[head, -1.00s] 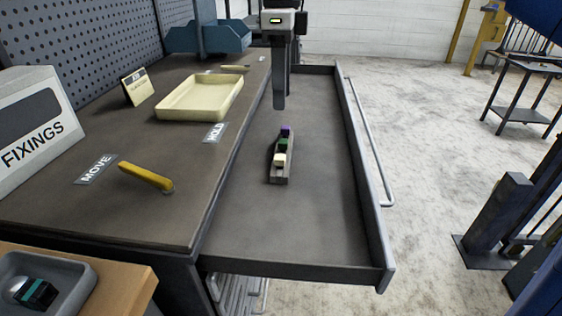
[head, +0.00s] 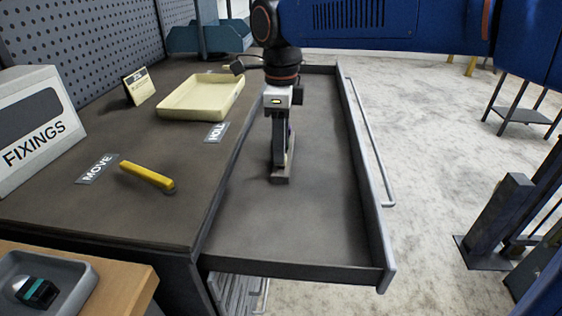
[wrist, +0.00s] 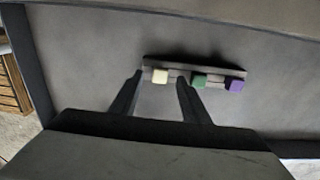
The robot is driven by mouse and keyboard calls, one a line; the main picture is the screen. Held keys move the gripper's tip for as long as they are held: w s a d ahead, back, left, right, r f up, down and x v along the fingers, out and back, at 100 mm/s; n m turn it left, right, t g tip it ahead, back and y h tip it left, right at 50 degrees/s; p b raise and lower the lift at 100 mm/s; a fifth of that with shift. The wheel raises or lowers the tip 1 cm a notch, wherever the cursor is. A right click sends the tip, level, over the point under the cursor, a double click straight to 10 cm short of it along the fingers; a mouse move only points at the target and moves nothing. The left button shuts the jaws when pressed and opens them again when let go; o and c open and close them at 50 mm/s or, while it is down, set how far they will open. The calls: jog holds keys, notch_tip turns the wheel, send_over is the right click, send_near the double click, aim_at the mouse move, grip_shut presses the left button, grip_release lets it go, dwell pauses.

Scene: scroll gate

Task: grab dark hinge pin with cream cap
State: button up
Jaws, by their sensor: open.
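A small dark rack (head: 281,180) lies in the open drawer and holds three capped pins in a row. In the wrist view the cream cap (wrist: 160,76) is at the left end of the rack (wrist: 220,70). The green cap (wrist: 199,80) and purple cap (wrist: 236,86) are to its right. My gripper (wrist: 160,79) is open, with one fingertip on each side of the cream cap; I cannot tell whether they touch it. The dark pin below the cap is hidden. In the head view my gripper (head: 278,165) points down over the rack and hides the cream and green caps.
The drawer has raised walls, with its right wall (head: 366,190) nearest the rail handle. The drawer's front floor is clear.

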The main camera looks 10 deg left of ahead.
jog(key=shift+f, duration=1.2)
grip_shut()
